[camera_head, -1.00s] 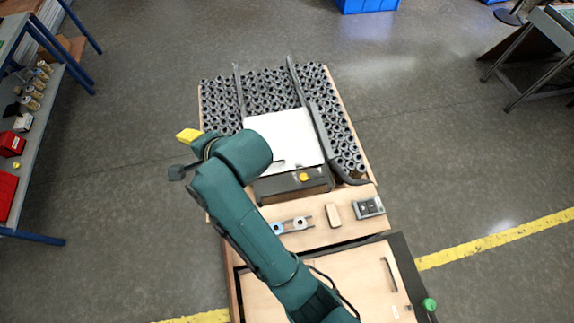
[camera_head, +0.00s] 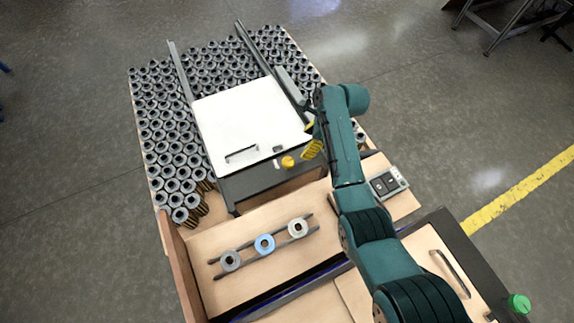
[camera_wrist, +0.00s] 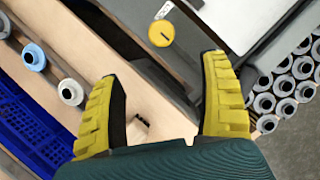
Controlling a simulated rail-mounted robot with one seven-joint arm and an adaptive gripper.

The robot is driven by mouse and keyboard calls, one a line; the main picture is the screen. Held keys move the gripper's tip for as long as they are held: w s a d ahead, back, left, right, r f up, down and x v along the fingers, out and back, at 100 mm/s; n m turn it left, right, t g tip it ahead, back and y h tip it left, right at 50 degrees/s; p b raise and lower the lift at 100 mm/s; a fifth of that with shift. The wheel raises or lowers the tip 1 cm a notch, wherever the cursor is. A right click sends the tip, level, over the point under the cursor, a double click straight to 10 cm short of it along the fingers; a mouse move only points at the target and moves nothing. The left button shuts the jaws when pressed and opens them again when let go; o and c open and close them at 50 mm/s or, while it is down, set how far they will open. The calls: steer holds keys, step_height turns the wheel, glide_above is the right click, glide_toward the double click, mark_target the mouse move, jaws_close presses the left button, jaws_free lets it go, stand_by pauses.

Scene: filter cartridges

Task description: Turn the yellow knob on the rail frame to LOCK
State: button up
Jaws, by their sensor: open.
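The yellow knob (camera_head: 287,161) sits on the front edge of the dark box with the white lid (camera_head: 245,120), between the grey rails. In the wrist view the round knob (camera_wrist: 160,33) lies ahead of the fingertips and carries a small dark mark. Small white labels (camera_wrist: 164,9) lie beside it, but their lettering is too small to read. My gripper (camera_head: 312,147) is just right of the knob in the head view. In the wrist view its yellow-padded fingers (camera_wrist: 163,68) are spread, empty and apart from the knob.
Many grey filter cartridges (camera_head: 165,160) surround the box. In front, a rack (camera_head: 240,252) holds three ring-shaped parts, one of them blue. A switch box (camera_head: 387,182) stands right of my arm. A blue crate (camera_wrist: 35,125) shows at the wrist view's left.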

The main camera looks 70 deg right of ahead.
mark_target(288, 161)
steer(key=b+x, duration=0.3)
steer(key=x, duration=0.2)
steer(key=b+x, duration=0.3)
steer(key=x, duration=0.2)
steer(key=b+x, duration=0.4)
steer(key=x, duration=0.2)
steer(key=shift+w, duration=0.3)
steer(key=shift+r, duration=0.1)
steer(key=shift+c, duration=0.4)
steer(key=c, duration=1.2)
